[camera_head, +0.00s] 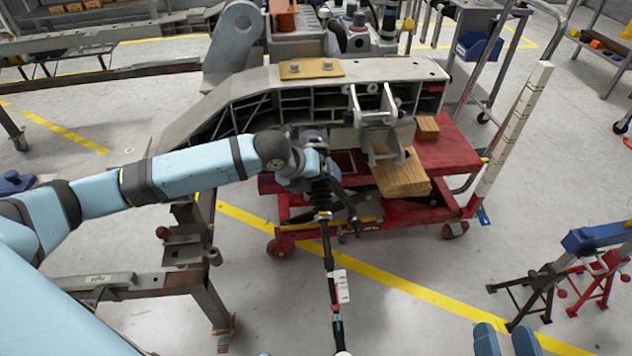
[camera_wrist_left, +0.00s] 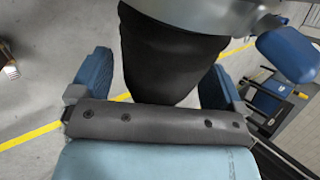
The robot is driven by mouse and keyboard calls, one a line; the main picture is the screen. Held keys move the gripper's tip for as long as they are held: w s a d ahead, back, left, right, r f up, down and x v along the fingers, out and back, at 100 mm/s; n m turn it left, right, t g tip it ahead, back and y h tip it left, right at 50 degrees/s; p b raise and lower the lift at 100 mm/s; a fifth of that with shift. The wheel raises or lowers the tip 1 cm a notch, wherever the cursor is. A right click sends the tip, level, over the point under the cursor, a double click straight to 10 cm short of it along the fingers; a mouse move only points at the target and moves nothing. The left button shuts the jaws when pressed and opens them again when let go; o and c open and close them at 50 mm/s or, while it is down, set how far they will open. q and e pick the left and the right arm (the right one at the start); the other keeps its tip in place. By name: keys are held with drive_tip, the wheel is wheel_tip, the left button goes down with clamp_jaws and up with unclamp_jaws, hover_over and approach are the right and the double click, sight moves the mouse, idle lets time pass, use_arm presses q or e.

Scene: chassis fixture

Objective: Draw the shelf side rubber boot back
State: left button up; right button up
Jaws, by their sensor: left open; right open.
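A black rubber boot (camera_head: 321,196) sits at the upper end of a dark rod (camera_head: 330,262) with a white tag, beside the grey chassis arm. The wrist view shows a wide black boot (camera_wrist_left: 170,55) under a grey metal part. My left gripper (camera_head: 318,168) is at the boot, its blue fingers (camera_wrist_left: 158,82) open on either side of it. A gap shows between the left finger and the boot; the right finger is close to it, and contact there is unclear. My right gripper (camera_head: 506,342) is open and empty at the bottom edge, mostly out of frame.
A grey chassis arm (camera_head: 300,85) rests above a red wheeled cart (camera_head: 450,150) with wooden blocks (camera_head: 402,178). A metal frame (camera_head: 140,285) stands at lower left. Black and red stands (camera_head: 590,280) are at right. The floor between the rod and the stands is open.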

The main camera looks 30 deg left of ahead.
sight(320, 208)
use_arm(q)
drive_tip(key=shift+f, duration=0.1)
use_arm(e)
drive_tip(key=shift+r, duration=0.1)
use_arm(q)
drive_tip(key=c, duration=1.3)
drive_tip(key=shift+o, duration=0.2)
drive_tip(key=shift+s+d+p, duration=0.25)
drive_tip(key=shift+s+p, duration=0.05)
drive_tip(key=shift+p, duration=0.2)
drive_tip(key=s+d+f+p, duration=0.2)
drive_tip(key=s, duration=0.1)
drive_tip(key=s+d+f+p, duration=0.1)
drive_tip(key=s, duration=0.1)
drive_tip(key=shift+d+p, duration=0.35)
drive_tip(key=shift+f, duration=0.2)
drive_tip(key=o, duration=1.3)
drive_tip(key=shift+c, duration=0.2)
use_arm(e)
drive_tip(key=s+d+f+g+h, duration=0.2)
drive_tip(key=d+f+g+h, duration=0.1)
drive_tip(key=f, duration=0.5)
drive_tip(key=shift+s+d+g, duration=0.15)
drive_tip(key=shift+d+g, duration=0.15)
drive_tip(key=shift+g, duration=0.2)
use_arm(q)
drive_tip(key=shift+r, duration=0.15)
